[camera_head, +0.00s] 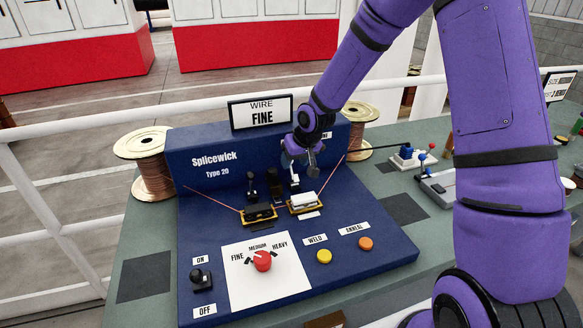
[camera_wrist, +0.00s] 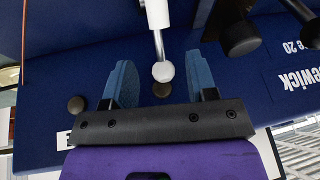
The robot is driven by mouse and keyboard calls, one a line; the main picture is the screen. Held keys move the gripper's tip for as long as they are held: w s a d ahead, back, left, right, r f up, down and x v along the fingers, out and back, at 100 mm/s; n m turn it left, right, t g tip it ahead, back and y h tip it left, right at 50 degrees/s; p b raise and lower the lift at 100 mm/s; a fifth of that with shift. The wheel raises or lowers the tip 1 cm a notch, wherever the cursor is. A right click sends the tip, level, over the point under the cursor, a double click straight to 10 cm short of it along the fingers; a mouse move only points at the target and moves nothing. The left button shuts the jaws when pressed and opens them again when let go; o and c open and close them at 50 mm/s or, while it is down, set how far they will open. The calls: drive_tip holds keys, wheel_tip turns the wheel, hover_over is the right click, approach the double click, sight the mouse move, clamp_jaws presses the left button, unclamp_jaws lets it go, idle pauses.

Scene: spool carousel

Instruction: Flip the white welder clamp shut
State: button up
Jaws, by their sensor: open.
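The white welder clamp (camera_head: 303,199) sits on a brass base on the blue Splicewick machine, right of the black clamp (camera_head: 259,213). Its white lever (camera_head: 295,184) stands up behind it. In the wrist view the white lever (camera_wrist: 157,14) leads to a rod with a pale ball knob (camera_wrist: 162,71). My gripper (camera_head: 303,163) is above and behind the clamp. In the wrist view my gripper (camera_wrist: 161,88) is open, its two blue-grey fingers on either side of the knob. There is a gap on both sides; contact does not show. My wrist partly hides the panel behind.
The black clamp's lever (camera_head: 251,186) stands close to the left. Copper wires run from spools (camera_head: 145,160) to both clamps. The upright panel (camera_head: 215,165) and FINE sign (camera_head: 261,112) stand just behind. A red dial (camera_head: 262,260) and yellow button (camera_head: 324,256) are in front.

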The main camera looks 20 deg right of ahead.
sight(291, 167)
drive_tip(key=shift+x, duration=1.85)
clamp_jaws()
